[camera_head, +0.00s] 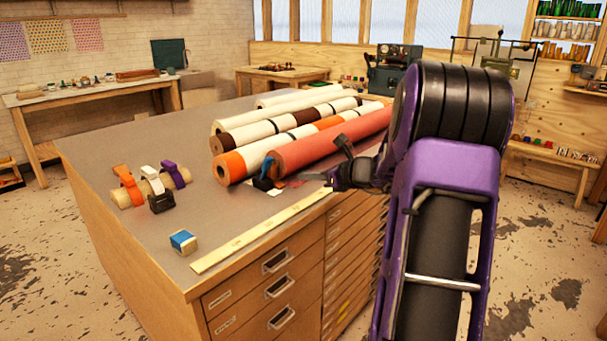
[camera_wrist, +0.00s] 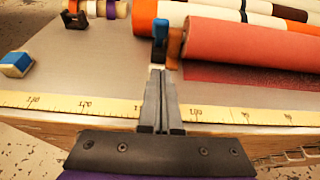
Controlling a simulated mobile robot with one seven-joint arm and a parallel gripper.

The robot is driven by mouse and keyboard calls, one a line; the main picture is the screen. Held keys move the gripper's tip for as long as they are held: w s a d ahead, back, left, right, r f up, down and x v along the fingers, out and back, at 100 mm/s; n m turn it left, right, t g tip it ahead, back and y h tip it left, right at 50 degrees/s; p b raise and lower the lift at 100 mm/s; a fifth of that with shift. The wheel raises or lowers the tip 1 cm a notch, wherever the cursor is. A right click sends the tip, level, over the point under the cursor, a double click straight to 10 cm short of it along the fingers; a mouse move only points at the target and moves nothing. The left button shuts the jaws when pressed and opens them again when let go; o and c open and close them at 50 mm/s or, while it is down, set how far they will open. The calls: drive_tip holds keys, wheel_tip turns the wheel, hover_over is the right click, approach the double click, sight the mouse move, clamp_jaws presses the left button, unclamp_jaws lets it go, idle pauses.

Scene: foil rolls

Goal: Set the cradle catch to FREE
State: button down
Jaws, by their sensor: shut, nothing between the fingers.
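A coral-red roll (camera_head: 335,138) lies on the cabinet top, its near end beside a small dark cradle piece with a blue lever (camera_head: 266,170). In the wrist view the blue lever (camera_wrist: 160,30) stands upright at the left end of the red roll (camera_wrist: 245,45). It appears to be the catch; no FREE marking is legible. My gripper (camera_head: 330,180) is low over the cabinet's front edge, right of the lever in the head view. In the wrist view my fingers (camera_wrist: 160,73) are together and empty, just short of the lever; whether they touch it cannot be told.
A yellow ruler strip (camera_head: 255,235) runs along the front edge. Several other rolls (camera_head: 285,118) lie behind the red one. A blue-and-white block (camera_head: 183,242) and a rod with coloured straps (camera_head: 150,185) are at left. The cabinet top between them is clear.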

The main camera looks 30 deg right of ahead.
sight(269, 167)
drive_tip(key=x, duration=0.7)
drive_tip(key=shift+w+a+f+b, duration=0.1)
drive_tip(key=shift+w+f+b, duration=0.05)
drive_tip(key=shift+w+b, duration=0.15)
drive_tip(key=shift+w+a+r, duration=0.2)
drive_tip(key=shift+w+r, duration=0.1)
drive_tip(key=shift+w, duration=0.25)
drive_tip(key=shift+w+a+r, duration=0.2)
drive_tip(key=shift+w+r, duration=0.15)
drive_tip(key=shift+w, duration=0.15)
drive_tip(key=shift+w+a+r, duration=0.2)
drive_tip(key=shift+w+r, duration=0.05)
drive_tip(key=shift+w, duration=0.35)
drive_tip(key=shift+r+p, duration=0.1)
drive_tip(key=shift+p, duration=0.2)
